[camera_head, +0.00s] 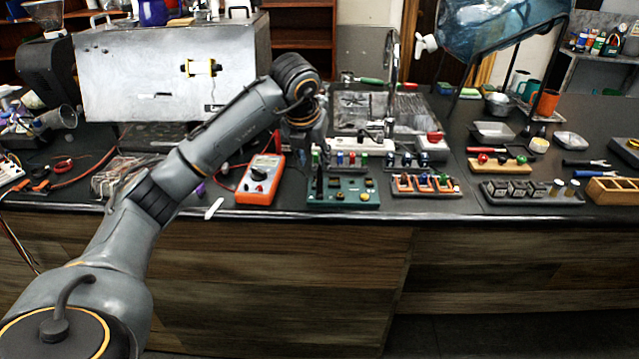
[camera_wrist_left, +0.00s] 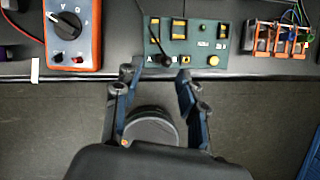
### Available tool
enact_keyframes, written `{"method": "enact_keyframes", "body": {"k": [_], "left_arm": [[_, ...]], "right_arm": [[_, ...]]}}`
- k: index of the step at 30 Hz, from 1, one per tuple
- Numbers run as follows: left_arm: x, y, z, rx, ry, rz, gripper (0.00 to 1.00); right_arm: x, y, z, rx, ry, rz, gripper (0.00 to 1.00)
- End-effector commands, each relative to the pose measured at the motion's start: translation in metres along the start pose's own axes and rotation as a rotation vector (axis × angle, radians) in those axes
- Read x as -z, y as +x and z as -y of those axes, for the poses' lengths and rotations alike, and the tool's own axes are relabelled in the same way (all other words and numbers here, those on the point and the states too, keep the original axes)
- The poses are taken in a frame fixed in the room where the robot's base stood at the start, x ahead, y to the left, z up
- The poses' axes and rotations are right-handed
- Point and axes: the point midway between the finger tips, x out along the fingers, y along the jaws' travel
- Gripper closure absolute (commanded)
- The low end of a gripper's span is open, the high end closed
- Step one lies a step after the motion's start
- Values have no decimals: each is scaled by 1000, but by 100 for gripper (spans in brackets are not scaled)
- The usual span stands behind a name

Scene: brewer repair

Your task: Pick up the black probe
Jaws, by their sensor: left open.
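The black probe (camera_wrist_left: 166,60) shows in the left wrist view at the near edge of the green board (camera_wrist_left: 196,38), by the letter A, with a thin dark lead running up from it. In the head view the probe (camera_head: 319,183) looks upright at the left part of the green board (camera_head: 345,203). My left gripper (camera_wrist_left: 156,75) is open and empty, its fingertips on either side of the probe in the wrist picture, not visibly touching it. In the head view my left gripper (camera_head: 308,147) points down just behind the board, partly hidden by my wrist. My right gripper is not in view.
An orange multimeter (camera_head: 261,180) lies left of the board. A tray with orange-framed parts (camera_head: 425,192) sits to its right. A sink (camera_head: 375,108) with a tap is behind. The counter's front edge is close below the board.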

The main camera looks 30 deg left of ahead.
Motion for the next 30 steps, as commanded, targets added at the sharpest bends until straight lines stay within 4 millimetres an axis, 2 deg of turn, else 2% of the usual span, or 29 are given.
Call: {"method": "enact_keyframes", "body": {"k": [5, 12, 21, 23, 27, 30], "left_arm": [[-1, 14, 4, 1, 0, -4, 59], [-3, 48, 8, 1, 0, -3, 59], [-3, 55, 8, 1, 1, 1, 59], [-3, 55, 8, 1, 1, 0, 69], [-3, 54, 8, 2, 1, 0, 98], [-3, 54, 8, 2, 1, 0, 100]], "right_arm": [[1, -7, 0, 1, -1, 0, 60], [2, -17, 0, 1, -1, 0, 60], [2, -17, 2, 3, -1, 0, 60], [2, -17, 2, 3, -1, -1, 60], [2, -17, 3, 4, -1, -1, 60], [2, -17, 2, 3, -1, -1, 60]]}}
